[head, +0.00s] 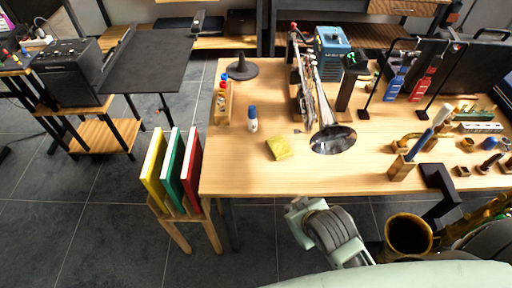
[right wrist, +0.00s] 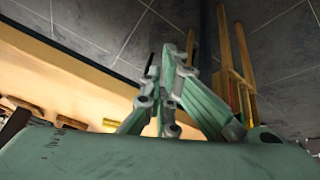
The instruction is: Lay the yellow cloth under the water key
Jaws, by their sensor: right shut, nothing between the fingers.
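The yellow cloth (head: 279,147) lies folded on the wooden table, left of the flared bell of a silver brass instrument (head: 333,140). The instrument runs back from that bell across the table. The water key is too small to make out on it. The cloth lies apart from the bell. My right arm's end (head: 325,228) is in front of the table's near edge, below the cloth in the head view; its fingers are not clear there. In the right wrist view my right gripper (right wrist: 178,62) is shut and empty, with floor behind it. My left gripper is not in view.
The table's front edge (head: 290,193) lies between my right arm and the cloth. Bottles in a rack (head: 222,100) and a blue-capped bottle (head: 252,118) stand behind the cloth. Wooden holders (head: 402,167) stand right. Coloured books (head: 172,168) stand left. Table front-left is clear.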

